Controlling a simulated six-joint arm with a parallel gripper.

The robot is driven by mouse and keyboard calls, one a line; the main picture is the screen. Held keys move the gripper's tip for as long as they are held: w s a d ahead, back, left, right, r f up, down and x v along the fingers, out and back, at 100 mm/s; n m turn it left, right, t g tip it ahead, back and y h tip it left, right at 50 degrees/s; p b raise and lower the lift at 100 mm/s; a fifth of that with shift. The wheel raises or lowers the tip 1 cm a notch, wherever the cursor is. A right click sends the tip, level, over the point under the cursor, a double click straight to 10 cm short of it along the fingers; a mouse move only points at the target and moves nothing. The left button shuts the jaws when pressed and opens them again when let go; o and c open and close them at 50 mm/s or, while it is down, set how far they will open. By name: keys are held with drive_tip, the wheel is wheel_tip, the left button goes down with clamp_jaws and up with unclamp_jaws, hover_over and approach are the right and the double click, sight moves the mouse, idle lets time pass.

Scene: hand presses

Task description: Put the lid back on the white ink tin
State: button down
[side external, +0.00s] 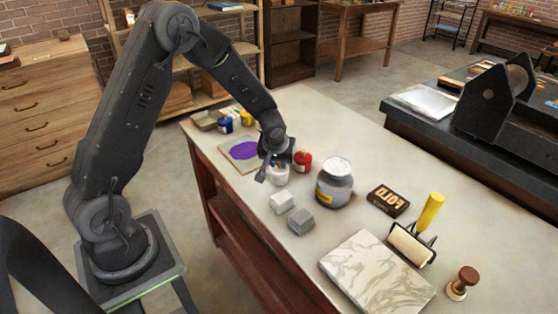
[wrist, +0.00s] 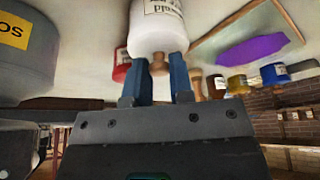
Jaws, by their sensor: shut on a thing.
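The white ink tin (side external: 280,177) stands on the table directly below my gripper (side external: 271,165), which partly covers it in the side view. In the wrist view the white tin (wrist: 158,14) shows upside down, with dark lettering on its side. My gripper (wrist: 155,72) has its two blue fingers at the tin's top end, one on each side of a brown knob (wrist: 159,66). The fingers are shut on the lid with this knob. The lid is at the tin's mouth; I cannot tell whether it is fully seated.
A red tin (side external: 303,161) stands close right of the white tin, and a large grey tin (side external: 334,186) farther right. A slab with purple ink (side external: 244,150) lies left. A marble slab (side external: 376,275) and roller (side external: 410,246) are at front right.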

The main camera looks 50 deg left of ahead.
drive_tip(key=shift+c, duration=2.3)
unclamp_jaws()
drive_tip(key=shift+r, duration=0.1)
drive_tip(key=shift+r, duration=3.4)
clamp_jaws()
